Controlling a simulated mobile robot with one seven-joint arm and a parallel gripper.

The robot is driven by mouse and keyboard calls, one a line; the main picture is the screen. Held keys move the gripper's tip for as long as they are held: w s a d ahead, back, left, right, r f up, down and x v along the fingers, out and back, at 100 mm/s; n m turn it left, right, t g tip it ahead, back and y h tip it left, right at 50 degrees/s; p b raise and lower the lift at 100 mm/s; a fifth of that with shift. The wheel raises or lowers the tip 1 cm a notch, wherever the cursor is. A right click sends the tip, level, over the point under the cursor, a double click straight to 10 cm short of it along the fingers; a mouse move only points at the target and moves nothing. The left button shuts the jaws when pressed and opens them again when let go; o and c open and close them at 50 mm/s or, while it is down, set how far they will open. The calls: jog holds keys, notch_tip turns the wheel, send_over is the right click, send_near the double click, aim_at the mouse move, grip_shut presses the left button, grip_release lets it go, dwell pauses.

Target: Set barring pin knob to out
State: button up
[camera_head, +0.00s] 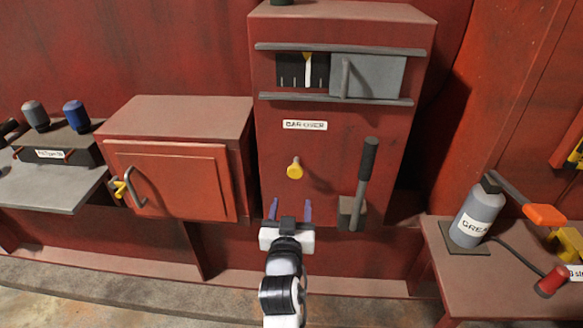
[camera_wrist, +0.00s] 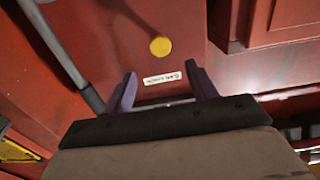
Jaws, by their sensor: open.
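The barring pin knob is a small round yellow knob (camera_head: 294,168) on the front of the tall red housing (camera_head: 345,130). It also shows as a yellow disc in the wrist view (camera_wrist: 160,47). My gripper (camera_head: 290,208) is open and empty, just below the knob in the head view. Its two purple fingers (camera_wrist: 160,72) are spread apart, and the knob lies beyond their tips, untouched. How far the knob stands out is hard to judge.
A dark-handled lever (camera_head: 367,165) rises close right of the knob. A red cabinet (camera_head: 170,170) with a handle stands at left. Above is a slotted gauge with a grey sliding cover (camera_head: 375,76). A grey bottle (camera_head: 476,213) stands on the right bench.

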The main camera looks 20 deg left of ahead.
aim_at(295, 174)
jog(key=p+x, duration=0.3)
jog(key=x, duration=0.9)
jog(key=shift+r+p, duration=0.15)
jog(key=shift+p, duration=0.2)
jog(key=shift+w+a, duration=0.15)
jog(key=shift+w, duration=0.35)
